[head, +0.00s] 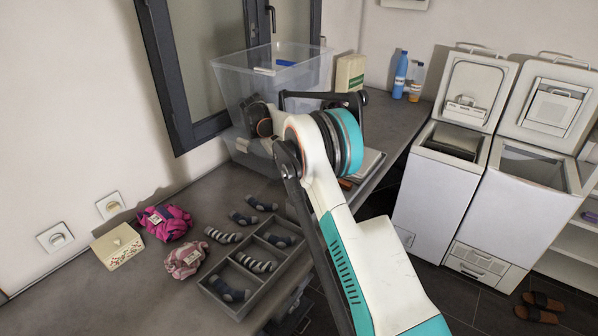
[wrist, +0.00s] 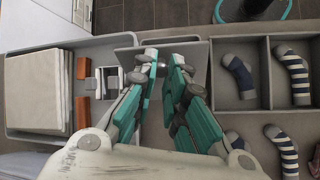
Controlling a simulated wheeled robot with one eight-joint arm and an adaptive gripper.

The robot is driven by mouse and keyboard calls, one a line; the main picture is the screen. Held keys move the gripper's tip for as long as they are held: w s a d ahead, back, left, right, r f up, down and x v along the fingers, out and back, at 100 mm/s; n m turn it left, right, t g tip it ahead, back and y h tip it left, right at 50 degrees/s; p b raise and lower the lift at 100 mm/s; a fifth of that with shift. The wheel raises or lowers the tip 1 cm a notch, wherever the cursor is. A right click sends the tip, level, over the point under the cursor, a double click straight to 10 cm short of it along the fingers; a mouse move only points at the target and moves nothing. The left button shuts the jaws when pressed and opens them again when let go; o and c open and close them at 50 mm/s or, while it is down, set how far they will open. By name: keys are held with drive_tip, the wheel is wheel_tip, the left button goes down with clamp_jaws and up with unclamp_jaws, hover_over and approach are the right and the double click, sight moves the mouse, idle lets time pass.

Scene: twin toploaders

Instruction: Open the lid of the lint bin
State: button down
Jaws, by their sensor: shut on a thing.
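In the wrist view a grey panel (wrist: 200,62), which looks like the lid of the lint bin, stands between the long tray and the sock tray. My gripper (wrist: 164,58) has its teal fingers on either side of the panel's middle, shut on it. The fingers cover much of the panel, so its edge or handle and how far it is tilted are hard to tell. The bin body beneath is mostly hidden. In the head view my arm hides the gripper and the bin.
A divided sock tray (head: 235,300) lies beside the work spot; it also shows in the wrist view (wrist: 262,75). A tray (wrist: 97,45) holds a pale stack (wrist: 38,92) and orange blocks. A clear tub (head: 225,85) stands behind. Two toploaders (head: 430,205) stand open at right.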

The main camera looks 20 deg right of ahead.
drive_tip(key=shift+f, duration=0.15)
drive_tip(key=c, duration=1.5)
unclamp_jaws()
drive_tip(key=shift+w, duration=0.1)
drive_tip(key=shift+c, duration=0.2)
drive_tip(key=v, duration=1.2)
